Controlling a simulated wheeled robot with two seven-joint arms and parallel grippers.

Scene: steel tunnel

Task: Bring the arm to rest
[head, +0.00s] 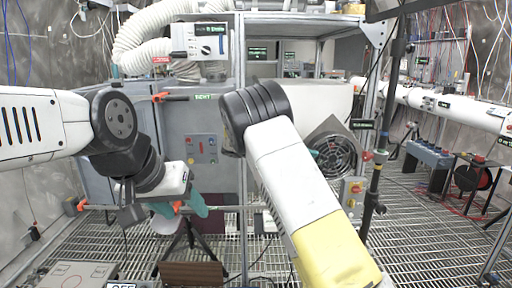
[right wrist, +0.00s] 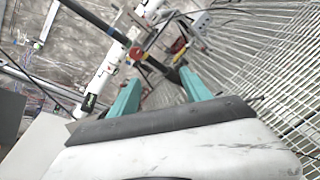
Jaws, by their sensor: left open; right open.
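My left arm comes in from the left in the head view. Its gripper (head: 182,207) hangs low with teal fingers spread apart, in front of the grey cabinet (head: 222,172). My right arm rises from the bottom, yellow and white, to a black joint at the middle. Its gripper is mostly hidden behind the arm there. In the right wrist view the right gripper (right wrist: 160,88) shows two teal fingers apart, with nothing between them. Neither gripper visibly holds anything.
A control box (head: 200,41) and white ducts (head: 150,28) sit above the cabinet. A round fan (head: 335,153) and a dark upright post (head: 383,130) stand right of my right arm. A white pipe (head: 455,106) runs along the right. Grated floor (head: 425,225) is open at lower right.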

